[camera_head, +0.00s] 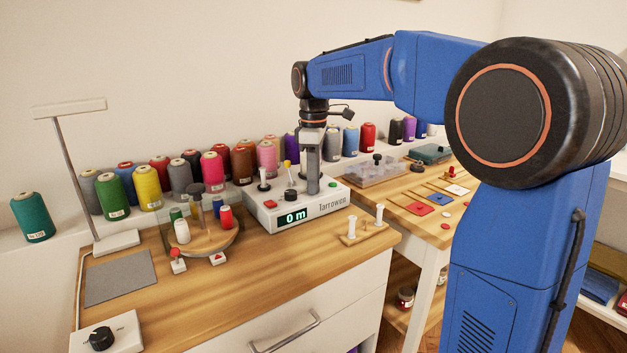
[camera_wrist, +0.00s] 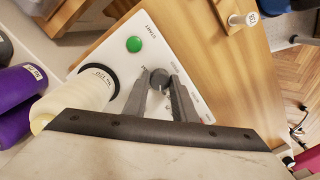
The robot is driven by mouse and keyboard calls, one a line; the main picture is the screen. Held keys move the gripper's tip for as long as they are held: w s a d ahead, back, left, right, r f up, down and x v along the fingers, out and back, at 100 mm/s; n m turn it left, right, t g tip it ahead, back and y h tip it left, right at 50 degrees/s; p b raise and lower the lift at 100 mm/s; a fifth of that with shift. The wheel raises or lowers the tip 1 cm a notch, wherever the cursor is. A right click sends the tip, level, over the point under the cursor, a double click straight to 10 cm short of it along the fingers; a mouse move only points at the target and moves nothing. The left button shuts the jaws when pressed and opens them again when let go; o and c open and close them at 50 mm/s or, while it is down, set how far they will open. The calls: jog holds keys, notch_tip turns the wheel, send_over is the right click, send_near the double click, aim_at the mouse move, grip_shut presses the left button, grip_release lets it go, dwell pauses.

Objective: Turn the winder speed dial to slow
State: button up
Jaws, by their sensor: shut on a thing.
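Small labels surround the dial, partly hidden by the fingers. The dial's setting is too small to read. A green START button (camera_wrist: 134,44) sits beside the dial on the panel.
Thread cones (camera_head: 212,171) line the shelf behind. A round spool tray (camera_head: 228,243) stands left.

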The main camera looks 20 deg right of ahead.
jog(key=shift+n, duration=0.4)
jog(key=o, duration=1)
jog(key=shift+o, duration=0.2)
jog(key=shift+r, duration=0.1)
notch_tip(320, 180, up, 17)
jog(key=shift+r, duration=0.15)
